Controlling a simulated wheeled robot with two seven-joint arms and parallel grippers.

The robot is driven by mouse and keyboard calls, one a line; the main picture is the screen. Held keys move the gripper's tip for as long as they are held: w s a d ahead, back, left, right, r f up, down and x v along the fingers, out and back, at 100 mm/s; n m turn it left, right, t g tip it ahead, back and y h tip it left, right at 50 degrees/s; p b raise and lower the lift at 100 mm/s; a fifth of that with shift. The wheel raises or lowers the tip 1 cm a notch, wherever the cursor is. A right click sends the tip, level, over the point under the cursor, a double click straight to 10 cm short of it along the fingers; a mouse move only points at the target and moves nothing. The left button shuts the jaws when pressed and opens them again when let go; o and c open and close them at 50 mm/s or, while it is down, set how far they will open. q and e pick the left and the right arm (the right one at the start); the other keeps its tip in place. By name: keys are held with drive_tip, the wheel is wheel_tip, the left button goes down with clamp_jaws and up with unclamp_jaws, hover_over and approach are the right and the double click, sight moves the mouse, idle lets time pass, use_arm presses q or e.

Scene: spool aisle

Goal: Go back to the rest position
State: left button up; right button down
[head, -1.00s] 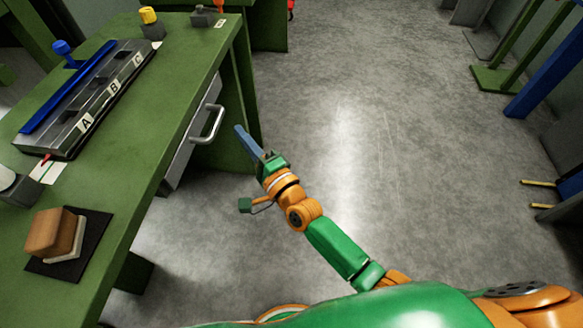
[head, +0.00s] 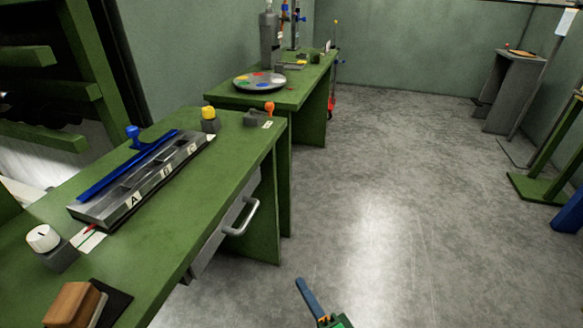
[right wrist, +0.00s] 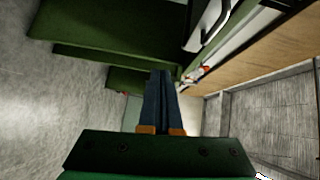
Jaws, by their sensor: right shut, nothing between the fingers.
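My right gripper (head: 308,296) shows at the bottom of the head view, with blue fingers and a green body. It is shut and empty, over the grey floor to the right of the green workbench (head: 215,205). In the right wrist view its fingers (right wrist: 161,85) lie together. The bench drawer, with its metal handle (head: 243,217), is to the left of the gripper and apart from it. The drawer front stands out a little from the bench, and its handle (right wrist: 208,24) also shows in the right wrist view. My left gripper is not in view.
On the bench are a grey tray (head: 104,207) marked with letters, a white-topped knob (head: 42,238), a brown block (head: 70,305) and a yellow-topped piece (head: 208,113). A second bench (head: 300,95) with a round colour palette (head: 259,82) stands behind. The floor to the right (head: 420,200) is open.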

drive_tip(key=s+d+f+n+g+h, duration=0.2)
drive_tip(key=s+d+f+n, duration=0.1)
drive_tip(key=f, duration=0.5)
drive_tip(key=s+d+f+n+g+h, duration=0.1)
drive_tip(key=s+d+f+n+g, duration=0.15)
drive_tip(key=f, duration=0.65)
drive_tip(key=s+d+f+n+g+h, duration=0.2)
drive_tip(key=s+d+f+n+g, duration=0.1)
drive_tip(key=s+f, duration=0.35)
drive_tip(key=s+d+f+n+g+h, duration=0.1)
drive_tip(key=s+d+f+n+g, duration=0.25)
drive_tip(key=s+f, duration=0.35)
drive_tip(key=s+d+f+n+g+h, duration=0.1)
drive_tip(key=s+d+f+n+g, duration=0.15)
drive_tip(key=s, duration=0.85)
wheel_tip(320, 180, up, 14)
drive_tip(key=s+d+g+p, duration=0.1)
drive_tip(key=p, duration=1.3)
drive_tip(key=shift+r+h+p, duration=0.2)
drive_tip(key=shift+h+p, duration=0.1)
drive_tip(key=shift+p, duration=0.05)
drive_tip(key=shift+s, duration=0.1)
